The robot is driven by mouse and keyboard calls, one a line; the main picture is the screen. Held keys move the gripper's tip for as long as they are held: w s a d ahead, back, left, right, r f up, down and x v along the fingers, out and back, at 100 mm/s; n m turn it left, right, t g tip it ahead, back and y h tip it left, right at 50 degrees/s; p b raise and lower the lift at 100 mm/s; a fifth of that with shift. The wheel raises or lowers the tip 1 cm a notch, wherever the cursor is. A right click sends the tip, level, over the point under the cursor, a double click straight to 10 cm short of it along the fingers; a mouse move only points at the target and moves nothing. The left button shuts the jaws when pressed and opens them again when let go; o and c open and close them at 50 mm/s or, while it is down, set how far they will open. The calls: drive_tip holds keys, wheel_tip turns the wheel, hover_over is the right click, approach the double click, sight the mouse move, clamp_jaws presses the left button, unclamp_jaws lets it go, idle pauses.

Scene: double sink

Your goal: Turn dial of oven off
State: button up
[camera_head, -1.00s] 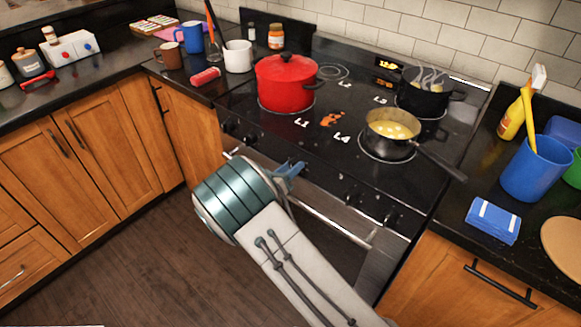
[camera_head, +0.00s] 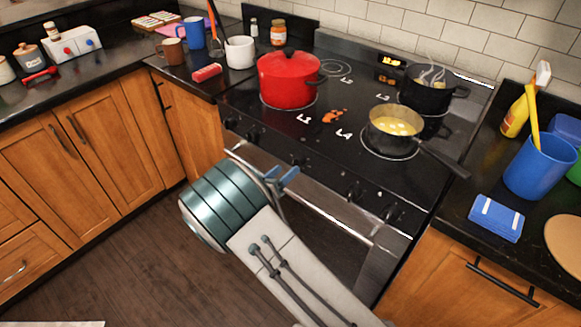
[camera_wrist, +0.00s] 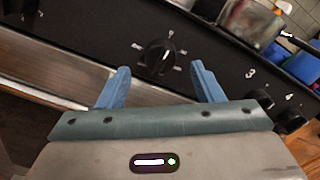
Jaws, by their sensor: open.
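The oven's black front panel carries a row of black knobs. In the wrist view one round black dial (camera_wrist: 159,56) with white marks around it sits between and just beyond my fingertips. It appears to be the middle knob (camera_head: 298,160) in the head view. My gripper (camera_wrist: 160,70) has two blue fingers spread apart, with nothing between them and no visible contact with the dial. In the head view my gripper (camera_head: 280,177) is in front of the panel, just below and left of that knob. The dial's pointer setting is too small to read surely.
Two more knobs (camera_wrist: 291,121) are at the right in the wrist view, near the numbers 3 and 4. The oven handle (camera_head: 335,210) runs below the panel. A red pot (camera_head: 288,82), a pan (camera_head: 378,133) and a steaming black pot (camera_head: 428,97) stand on the cooktop.

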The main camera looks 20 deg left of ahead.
drive_tip(key=v, duration=0.9)
drive_tip(key=shift+s+b, duration=0.25)
drive_tip(key=shift+b, duration=0.2)
drive_tip(key=shift+a, duration=0.1)
drive_tip(key=w+d+r+m+g+h, duration=0.1)
drive_tip(key=d+r+m+g, duration=0.3)
drive_tip(key=d, duration=0.5)
drive_tip(key=d+r+m+g+h, duration=0.1)
drive_tip(key=d+r+m+g, duration=0.1)
drive_tip(key=d+m+g, duration=0.4)
drive_tip(key=w+d+r+m+g+h, duration=0.1)
drive_tip(key=d+r+m+g, duration=0.15)
drive_tip(key=d+m, duration=0.6)
drive_tip(key=s+d+r+m+y, duration=0.3)
drive_tip(key=s+d+m, duration=0.2)
drive_tip(key=m, duration=0.1)
drive_tip(key=s+d+r+m+g+y+p, duration=0.1)
drive_tip(key=s+d+r+m+y, duration=0.1)
drive_tip(key=s+d+m, duration=0.3)
drive_tip(key=s+d+r+m+y+p, duration=0.1)
drive_tip(key=s+d+r+m+y, duration=0.2)
drive_tip(key=s+d+m+y, duration=0.2)
drive_tip(key=s+d+m, duration=0.1)
drive_tip(key=m, duration=0.2)
drive_tip(key=shift+r, duration=0.35)
